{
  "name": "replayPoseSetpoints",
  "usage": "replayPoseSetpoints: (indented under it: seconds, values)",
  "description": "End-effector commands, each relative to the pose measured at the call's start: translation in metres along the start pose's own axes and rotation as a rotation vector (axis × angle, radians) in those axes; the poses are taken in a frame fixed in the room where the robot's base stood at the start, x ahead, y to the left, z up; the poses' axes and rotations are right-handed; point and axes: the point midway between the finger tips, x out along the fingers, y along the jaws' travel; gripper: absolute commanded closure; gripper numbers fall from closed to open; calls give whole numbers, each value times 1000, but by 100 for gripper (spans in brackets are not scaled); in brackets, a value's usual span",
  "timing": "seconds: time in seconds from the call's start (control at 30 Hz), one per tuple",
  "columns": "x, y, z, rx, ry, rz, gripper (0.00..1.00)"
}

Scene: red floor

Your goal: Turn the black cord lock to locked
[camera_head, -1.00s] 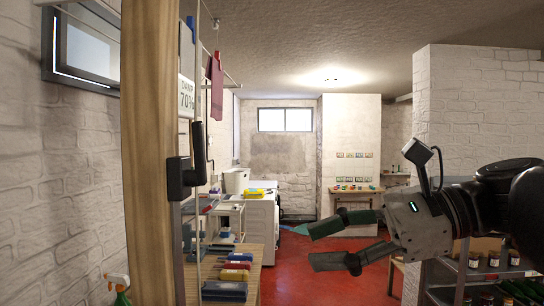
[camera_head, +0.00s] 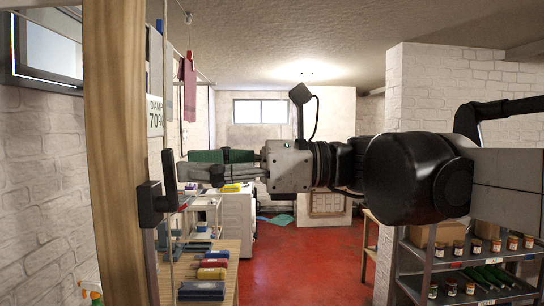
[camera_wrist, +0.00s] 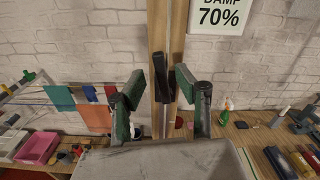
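The black cord lock (camera_head: 151,204) is mounted on a wooden post (camera_head: 118,170) at the left of the head view. Its black lever (camera_head: 169,178) stands roughly upright on the side toward my gripper. My gripper (camera_head: 187,164) reaches in from the right, with its fingertips close to the lever. In the wrist view the lever (camera_wrist: 160,78) shows between the two green-padded fingers of my gripper (camera_wrist: 159,82). The fingers are open, with a gap visible on both sides of the lever. I cannot tell how far the lever lies beyond the fingertips.
A thin cord runs along the post. A "DAMP 70%" sign (camera_wrist: 219,16) hangs beside it. Below is a wooden bench (camera_head: 225,250) with several coloured items. A shelf of jars (camera_head: 470,262) stands at the right. Red floor (camera_head: 300,265) is open in the middle.

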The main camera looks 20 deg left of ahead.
Motion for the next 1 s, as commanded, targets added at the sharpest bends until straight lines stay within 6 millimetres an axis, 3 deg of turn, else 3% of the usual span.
replayPoseSetpoints:
  seconds: [0.1, 0.3, 0.67, 0.93, 1.0]
  values:
    - [20, 1, 1, 0, 0, 3, 68]
    - [39, 0, 1, 0, 0, 1, 68]
    - [44, 0, 0, -1, 1, -1, 68]
    - [44, 0, 0, -1, 1, -1, 100]
    - [44, 0, 0, -1, 1, -1, 100]
